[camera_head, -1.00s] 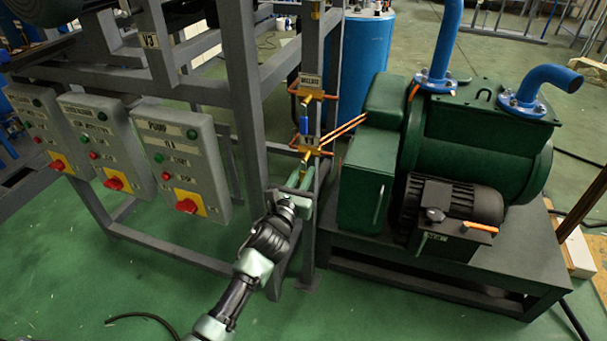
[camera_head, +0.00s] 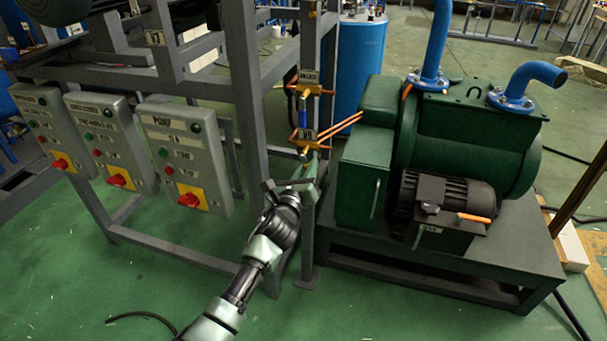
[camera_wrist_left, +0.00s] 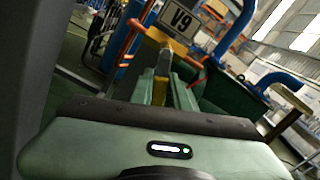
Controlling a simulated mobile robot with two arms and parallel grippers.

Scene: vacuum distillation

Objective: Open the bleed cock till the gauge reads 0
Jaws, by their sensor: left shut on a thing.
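A small brass valve (camera_head: 303,153) with a tag, which reads V9 in the left wrist view (camera_wrist_left: 180,18), sits on the grey frame post; I take it to be the bleed cock. My left gripper (camera_head: 309,168) reaches up to it from below. In the left wrist view my left gripper (camera_wrist_left: 164,88) has its green fingers shut on the yellow brass part (camera_wrist_left: 161,86) below the tag. The fingers hide much of that part, so I cannot tell how far the cock is turned. I make out no gauge. My right gripper is not in view.
Another brass fitting (camera_head: 310,91) and a blue handle (camera_head: 303,112) are above on the same post. The green pump (camera_head: 465,145) stands close on the right. Grey control boxes (camera_head: 184,152) hang on the left. A blue drum (camera_head: 362,55) stands behind.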

